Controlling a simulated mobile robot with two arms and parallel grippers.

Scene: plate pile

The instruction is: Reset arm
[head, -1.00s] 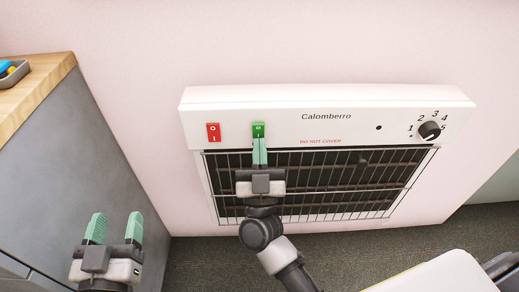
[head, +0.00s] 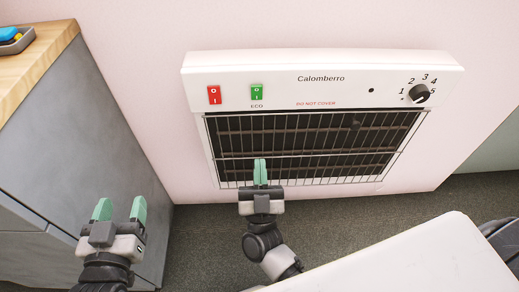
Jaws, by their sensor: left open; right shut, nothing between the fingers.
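My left gripper (head: 119,211) is open and empty, low at the left in front of the grey cabinet. My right gripper (head: 260,172) is shut with nothing in it. It shows in front of the lower edge of the heater's grille (head: 300,150), below the green switch and apart from it. The white wall heater (head: 322,73) is labelled Calomberro. It has a red switch (head: 214,95), a green switch (head: 257,91) marked ECO and a black dial (head: 419,94) at the right.
A grey cabinet (head: 80,130) with a wooden top (head: 38,62) stands at the left, with a tray (head: 17,40) of small objects on it. A white surface (head: 410,262) fills the lower right. Dark carpet (head: 205,245) lies below the heater.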

